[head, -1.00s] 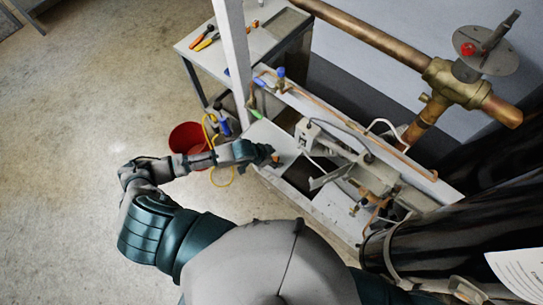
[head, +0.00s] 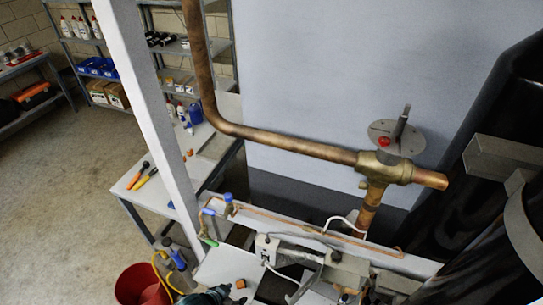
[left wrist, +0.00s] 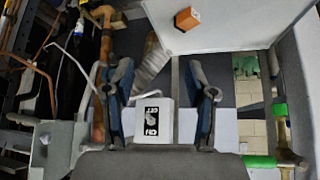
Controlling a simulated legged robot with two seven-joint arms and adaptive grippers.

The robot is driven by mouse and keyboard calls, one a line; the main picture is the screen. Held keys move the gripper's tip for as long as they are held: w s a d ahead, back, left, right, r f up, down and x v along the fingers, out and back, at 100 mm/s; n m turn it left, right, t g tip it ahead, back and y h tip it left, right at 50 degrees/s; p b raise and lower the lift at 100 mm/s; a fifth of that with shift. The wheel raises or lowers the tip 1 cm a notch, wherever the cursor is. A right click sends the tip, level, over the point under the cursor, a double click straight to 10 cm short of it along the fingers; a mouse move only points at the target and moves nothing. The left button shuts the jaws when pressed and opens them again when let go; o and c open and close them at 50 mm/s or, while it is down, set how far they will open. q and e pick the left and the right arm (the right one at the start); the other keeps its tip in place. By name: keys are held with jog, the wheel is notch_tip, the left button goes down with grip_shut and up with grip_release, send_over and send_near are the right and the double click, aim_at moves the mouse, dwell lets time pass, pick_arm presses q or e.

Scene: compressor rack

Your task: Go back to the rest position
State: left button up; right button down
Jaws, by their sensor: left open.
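My left gripper (head: 214,297) shows only in part at the bottom edge of the head view, by the white tray of the compressor rack (head: 228,262). In the left wrist view my left gripper (left wrist: 160,72) has its two blue-grey fingers spread apart with nothing held between them. A white box with a black-and-white label (left wrist: 152,118) shows behind and between the fingers. A small orange block (left wrist: 187,19) sits on a white panel in the same view.
A copper pipe (head: 290,144) with a brass valve (head: 385,168) crosses above the rack. A white post (head: 150,110) rises at left. A red bucket (head: 140,285) stands on the floor. A black cylinder (head: 490,230) fills the right side. Open floor lies at left.

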pick_arm(q)
jog(key=s+a+f+n+g+y, duration=0.1)
jog(key=s+a+f+n+y, duration=0.1)
jog(key=s+a+f+n, duration=0.3)
jog(key=s+a+n+g+y, duration=0.1)
jog(key=s+a+g+y, duration=0.15)
jog(key=s, duration=0.45)
notch_tip(320, 180, down, 26)
jog(key=s+a, duration=0.1)
jog(key=a, duration=0.1)
jog(key=s+a+f+m+g, duration=0.1)
jog(key=s+a+f, duration=0.1)
jog(key=s+f, duration=1.4)
jog(key=shift+s+a+f, duration=0.15)
jog(key=shift+s+f, duration=0.05)
jog(key=shift+s, duration=0.9)
pick_arm(e)
jog(key=shift+d, duration=1.15)
